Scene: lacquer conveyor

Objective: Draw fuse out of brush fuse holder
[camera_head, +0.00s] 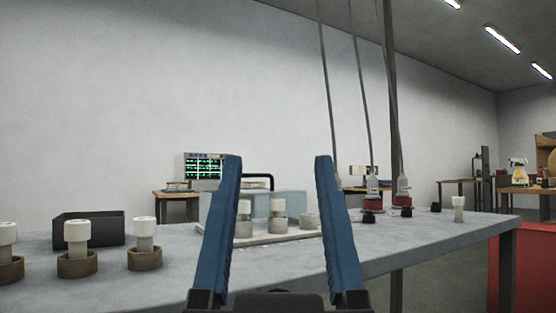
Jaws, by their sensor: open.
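My gripper (278,160) is open, its two blue fingers pointing up in the foreground with nothing held between them. Several white capped fuses stand upright in round brown holders at the left of the grey table: a fuse (78,233) in its holder (77,264), another fuse (144,232) in its holder (145,258), and one at the left edge. Between the fingers, farther back, more pale fuses (278,208) stand in light holders (278,222) on a pale plate. I cannot tell which is the brush fuse holder. The fingers hide part of the plate.
A dark open box (88,230) stands behind the left holders. A pale blue block with a black handle (258,182) is behind the plate. Red-based items (373,203), small black knobs (407,211) and a lone white fuse-like piece (458,208) are at right. Cables hang there.

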